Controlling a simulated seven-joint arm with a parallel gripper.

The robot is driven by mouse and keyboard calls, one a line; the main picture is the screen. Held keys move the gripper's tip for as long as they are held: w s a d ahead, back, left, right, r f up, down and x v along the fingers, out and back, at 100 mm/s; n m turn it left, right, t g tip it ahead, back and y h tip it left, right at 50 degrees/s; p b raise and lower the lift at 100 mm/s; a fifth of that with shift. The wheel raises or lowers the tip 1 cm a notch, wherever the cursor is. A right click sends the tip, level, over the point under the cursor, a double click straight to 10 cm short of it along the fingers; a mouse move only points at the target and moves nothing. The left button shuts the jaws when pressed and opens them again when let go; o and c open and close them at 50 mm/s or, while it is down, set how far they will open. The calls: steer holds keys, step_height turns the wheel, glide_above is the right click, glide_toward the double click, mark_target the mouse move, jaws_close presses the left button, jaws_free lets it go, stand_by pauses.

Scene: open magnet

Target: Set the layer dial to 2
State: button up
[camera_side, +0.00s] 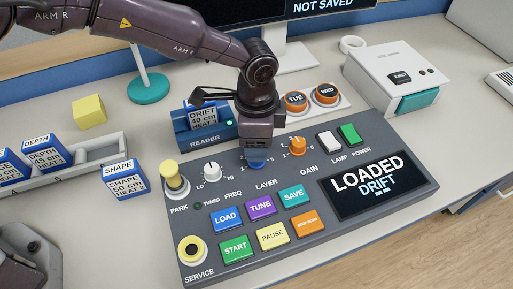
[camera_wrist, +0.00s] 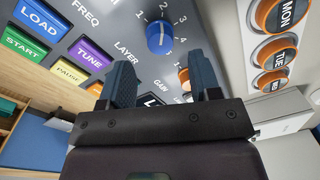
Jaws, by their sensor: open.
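The layer dial (camera_wrist: 159,37) is a round blue knob with a white line on it, set in the grey panel with numbers around it. In the wrist view its line runs nearly up and down the picture; I cannot tell for sure which number it marks. In the side view only a part of the blue dial (camera_side: 257,163) shows below my gripper (camera_side: 256,150), which hides the rest. In the wrist view my gripper (camera_wrist: 162,75) has its two blue fingers apart with nothing between them; the dial shows beyond the fingertips.
The orange gain dial (camera_side: 297,146) is right of the layer dial, the white freq dial (camera_side: 212,168) left. The reader (camera_side: 205,134) holding a DRIFT block stands behind. Coloured buttons lie in front, including purple TUNE (camera_side: 261,207). The panel screen (camera_side: 378,184) reads LOADED DRIFT.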

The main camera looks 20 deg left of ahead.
step_height(320, 180, up, 8)
steer(key=shift+s, duration=0.15)
stand_by(0.6)
steer(key=s+a+r+n+t, duration=0.1)
steer(key=s+a+r+n, duration=0.3)
steer(key=s+a+r, duration=0.2)
steer(key=s+a+r+n+t, duration=0.2)
steer(key=s+a+r+n, duration=0.3)
steer(key=s+a, duration=0.5)
steer(key=s+a+r+n+t, duration=0.2)
steer(key=s+a+r+n, duration=0.2)
steer(key=a, duration=1.1)
steer(key=s+r, duration=0.2)
steer(key=s, duration=0.1)
steer(key=shift+s+r, duration=0.3)
steer(key=shift+s, duration=0.1)
